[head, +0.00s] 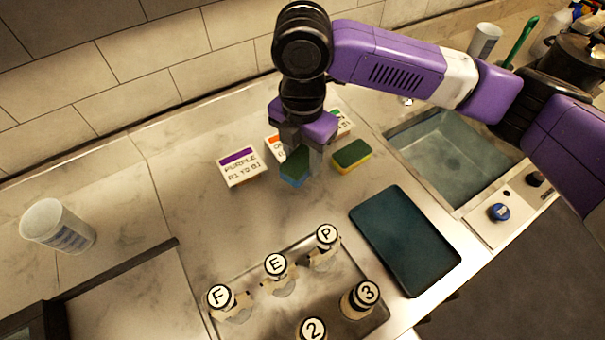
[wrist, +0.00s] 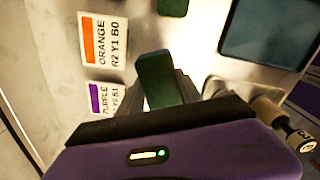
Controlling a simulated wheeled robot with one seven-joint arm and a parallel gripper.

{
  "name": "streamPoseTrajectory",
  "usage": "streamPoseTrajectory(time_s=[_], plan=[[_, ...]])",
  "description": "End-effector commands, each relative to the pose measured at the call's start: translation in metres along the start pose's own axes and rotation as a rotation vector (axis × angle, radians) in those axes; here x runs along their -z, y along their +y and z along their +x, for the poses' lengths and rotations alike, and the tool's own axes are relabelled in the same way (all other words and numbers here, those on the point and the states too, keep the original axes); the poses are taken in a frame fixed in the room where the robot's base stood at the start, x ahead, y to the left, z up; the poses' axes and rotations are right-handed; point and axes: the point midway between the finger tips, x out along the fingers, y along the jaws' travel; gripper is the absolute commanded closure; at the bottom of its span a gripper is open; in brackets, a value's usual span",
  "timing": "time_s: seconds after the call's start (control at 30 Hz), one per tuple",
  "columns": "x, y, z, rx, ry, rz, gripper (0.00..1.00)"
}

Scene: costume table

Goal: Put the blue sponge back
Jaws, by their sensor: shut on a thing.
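The blue sponge (head: 293,181) has a dark green top. My gripper (head: 302,158) points down and is shut on it, in front of the orange card and to the right of the purple card. In the wrist view the sponge's green top (wrist: 160,80) shows between my fingers (wrist: 165,98), tilted a little. My fingers hide part of the sponge, and I cannot tell whether it touches the counter.
A yellow sponge (head: 351,159) lies just right of my gripper. Purple (head: 240,170), orange (head: 274,149) and green (head: 344,123) label cards stand nearby. A dark teal board (head: 404,240), lettered bottles (head: 276,266) on a tray, a sink (head: 450,155) and a white cup (head: 58,227) surround.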

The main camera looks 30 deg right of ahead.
Motion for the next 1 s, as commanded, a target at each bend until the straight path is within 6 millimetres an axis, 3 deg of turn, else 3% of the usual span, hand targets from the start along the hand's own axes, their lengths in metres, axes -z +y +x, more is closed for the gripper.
streamPoseTrajectory(time_s=[0.1,0.37,0.6,1.0], plan=[[-0.001,0.0,0.017,0.0,0.0,0.001,0.96],[0.0,0.0,0.035,0.0,0.001,0.001,0.96],[0.0,0.0,0.067,0.0,-0.001,0.001,0.96],[0.0,0.0,0.073,0.0,0.0,0.001,0.96]])
